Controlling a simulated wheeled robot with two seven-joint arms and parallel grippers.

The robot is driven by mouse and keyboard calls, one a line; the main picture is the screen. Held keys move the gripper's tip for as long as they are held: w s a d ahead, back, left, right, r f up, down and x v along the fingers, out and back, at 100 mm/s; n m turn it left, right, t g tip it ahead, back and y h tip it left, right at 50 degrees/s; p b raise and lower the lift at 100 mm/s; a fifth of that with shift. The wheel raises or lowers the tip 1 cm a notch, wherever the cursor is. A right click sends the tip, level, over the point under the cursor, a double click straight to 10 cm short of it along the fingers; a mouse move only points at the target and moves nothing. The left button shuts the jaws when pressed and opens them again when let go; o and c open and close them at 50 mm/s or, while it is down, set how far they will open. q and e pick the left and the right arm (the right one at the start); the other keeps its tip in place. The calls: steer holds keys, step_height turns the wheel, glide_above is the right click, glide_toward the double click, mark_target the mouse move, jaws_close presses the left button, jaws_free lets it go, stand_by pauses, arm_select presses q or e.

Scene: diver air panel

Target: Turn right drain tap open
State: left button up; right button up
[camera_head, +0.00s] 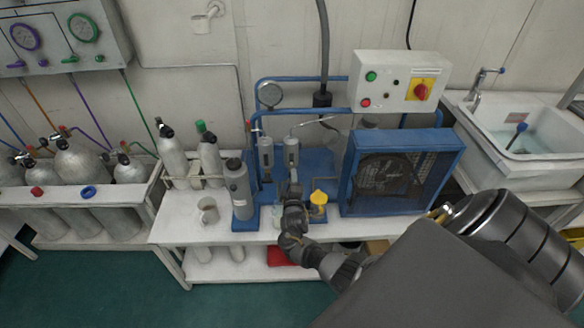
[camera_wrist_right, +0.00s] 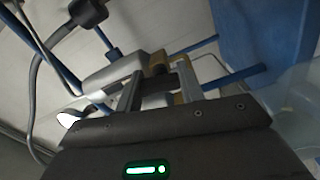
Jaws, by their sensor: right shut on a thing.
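Two small grey filter cylinders stand side by side on the blue compressor frame, the left one (camera_head: 266,158) and the right one (camera_head: 291,151) in the head view. My right gripper (camera_head: 292,188) reaches up to the lower end of the right cylinder and hides the drain tap there. In the right wrist view, the right gripper's fingers (camera_wrist_right: 160,88) are closed about a small dark part (camera_wrist_right: 160,64) at the end of a grey cylinder (camera_wrist_right: 114,72). This part looks like the right drain tap; its turn angle cannot be told. My left gripper is not in view.
A dark grey bottle (camera_head: 238,190) and a mug (camera_head: 208,210) stand left of my gripper. A yellow-topped part (camera_head: 318,198) is close on its right. The blue-framed fan guard (camera_head: 400,172) stands further right. The white bench (camera_head: 185,231) has free room at front left.

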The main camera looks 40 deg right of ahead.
steer(key=shift+n, duration=0.4)
steer(key=o, duration=1)
steer(key=v, duration=1.1)
steer(key=shift+p, duration=0.4)
